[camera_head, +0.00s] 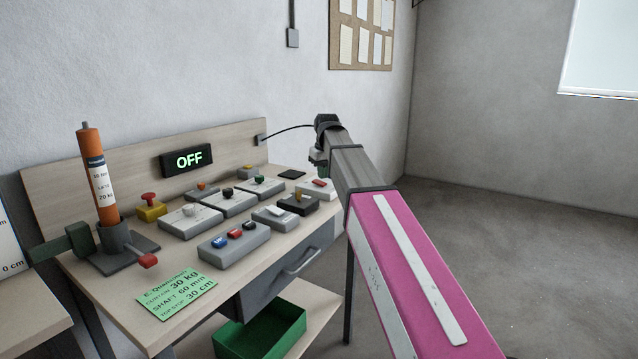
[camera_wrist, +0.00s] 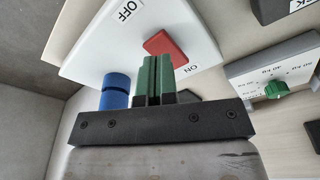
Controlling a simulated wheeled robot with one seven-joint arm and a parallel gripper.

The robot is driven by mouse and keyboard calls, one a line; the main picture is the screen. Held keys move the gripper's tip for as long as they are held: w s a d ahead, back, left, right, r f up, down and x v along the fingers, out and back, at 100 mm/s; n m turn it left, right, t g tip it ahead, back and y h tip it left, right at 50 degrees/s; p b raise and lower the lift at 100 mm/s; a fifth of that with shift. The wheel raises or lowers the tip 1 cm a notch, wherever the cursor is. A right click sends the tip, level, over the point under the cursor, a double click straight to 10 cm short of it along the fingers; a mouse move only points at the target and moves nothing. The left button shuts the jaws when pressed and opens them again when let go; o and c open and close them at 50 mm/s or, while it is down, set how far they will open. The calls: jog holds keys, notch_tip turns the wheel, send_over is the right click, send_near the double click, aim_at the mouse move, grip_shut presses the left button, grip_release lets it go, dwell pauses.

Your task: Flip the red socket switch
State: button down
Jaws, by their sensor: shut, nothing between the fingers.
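The red switch (camera_wrist: 167,47) sits on a white box (camera_wrist: 95,42) marked OFF on one side and ON on the other. In the head view the red switch (camera_head: 319,183) is at the right end of the bench, close to my arm. My gripper (camera_wrist: 153,62) has its green fingers shut together with nothing between them. The fingertips are just beside the red switch, overlapping the box's face in the picture; I cannot tell whether they touch. In the head view my gripper (camera_head: 318,157) is partly hidden by my arm.
A blue round piece (camera_wrist: 115,88) is left of the fingers. A box with a green knob (camera_wrist: 276,90) is at right. The bench (camera_head: 160,310) holds several other switch boxes, an orange cylinder (camera_head: 101,180) and a display (camera_head: 187,161) reading OFF.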

aim_at(323, 183)
jog(key=shift+r, duration=2.75)
jog(key=shift+s, duration=0.1)
